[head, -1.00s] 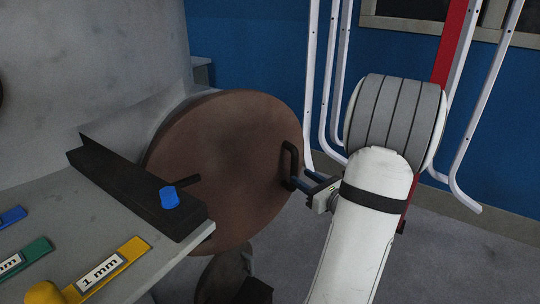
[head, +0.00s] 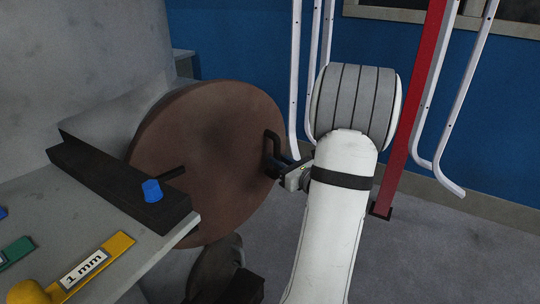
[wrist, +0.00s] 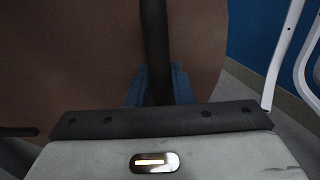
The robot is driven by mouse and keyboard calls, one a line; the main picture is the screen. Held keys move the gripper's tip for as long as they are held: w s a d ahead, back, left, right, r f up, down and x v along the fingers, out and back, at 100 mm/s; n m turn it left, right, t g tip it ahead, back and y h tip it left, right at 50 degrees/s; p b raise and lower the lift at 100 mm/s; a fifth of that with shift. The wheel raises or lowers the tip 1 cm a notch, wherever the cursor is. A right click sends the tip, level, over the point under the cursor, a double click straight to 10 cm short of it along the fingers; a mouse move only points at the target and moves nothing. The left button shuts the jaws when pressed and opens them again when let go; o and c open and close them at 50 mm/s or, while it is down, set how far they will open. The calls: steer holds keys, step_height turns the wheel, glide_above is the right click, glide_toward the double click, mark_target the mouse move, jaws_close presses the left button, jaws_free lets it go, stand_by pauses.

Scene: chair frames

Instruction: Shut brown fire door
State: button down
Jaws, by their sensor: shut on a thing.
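The brown fire door (head: 205,160) is a round, rust-brown disc at the end of a grey cylindrical body. It stands partly open, swung away from that body. A dark bar handle (head: 268,148) is on its right side. My gripper (head: 282,168) is at the handle. In the wrist view the blue fingers (wrist: 158,88) are closed around the dark upright handle bar (wrist: 155,50), with the brown door face (wrist: 90,60) behind it. The handle's lower part is hidden by the gripper body.
A grey shelf (head: 130,235) in front of the door carries a black bar (head: 110,185) with a blue knob (head: 152,190), and yellow (head: 105,260) and green tagged tools. White chair frames (head: 460,100) and a red post (head: 412,110) stand at right.

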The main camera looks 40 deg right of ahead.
mark_target(265, 153)
steer(key=w, duration=0.6)
steer(key=shift+a+f+b, duration=0.15)
steer(key=shift+a+b, duration=0.1)
steer(key=shift+b, duration=0.05)
steer(key=w+a+b, duration=0.1)
steer(key=w, duration=0.6)
steer(key=shift+w+a+f, duration=0.15)
steer(key=shift+a, duration=0.1)
steer(key=c, duration=1.7)
jaws_free()
steer(key=shift+w, duration=0.2)
steer(key=o, duration=0.5)
steer(key=shift+r, duration=0.2)
steer(key=shift+s+d, duration=0.1)
